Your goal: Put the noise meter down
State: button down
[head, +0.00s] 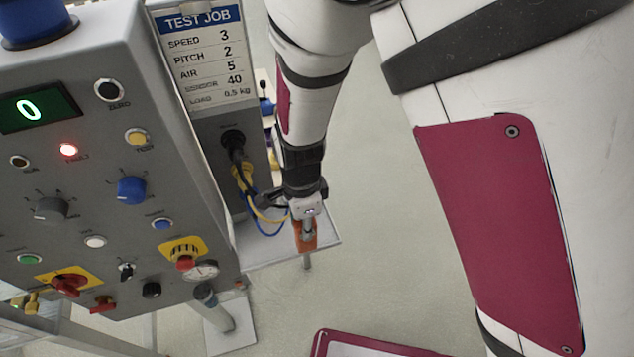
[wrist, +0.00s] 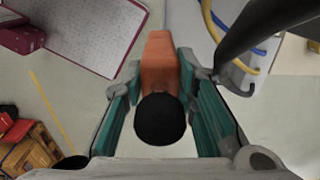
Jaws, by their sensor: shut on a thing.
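The noise meter (wrist: 159,60) has an orange body with a black round end (wrist: 160,119). In the wrist view it lies between the teal-padded fingers of my gripper (wrist: 160,85), which is shut on it. In the head view my gripper (head: 304,222) points down at the right end of a pale shelf beside the console, and the orange meter (head: 306,238) shows just below it. The arm and gripper hide part of the meter there. I cannot tell whether it touches the shelf (head: 327,240).
Blue and yellow cables (head: 262,208) hang close to my gripper. A maroon-rimmed board (head: 350,345) is at the bottom.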

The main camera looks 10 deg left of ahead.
jog(key=w+f+b, duration=0.4)
jog(key=w+b, duration=0.2)
jog(key=b, duration=0.1)
jog(key=shift+w, duration=0.3)
jog(key=shift+a+f, duration=0.1)
jog(key=shift+f, duration=0.05)
jog(key=c, duration=1.3)
grip_release()
notch_tip(320, 180, up, 12)
jog(key=p, duration=0.8)
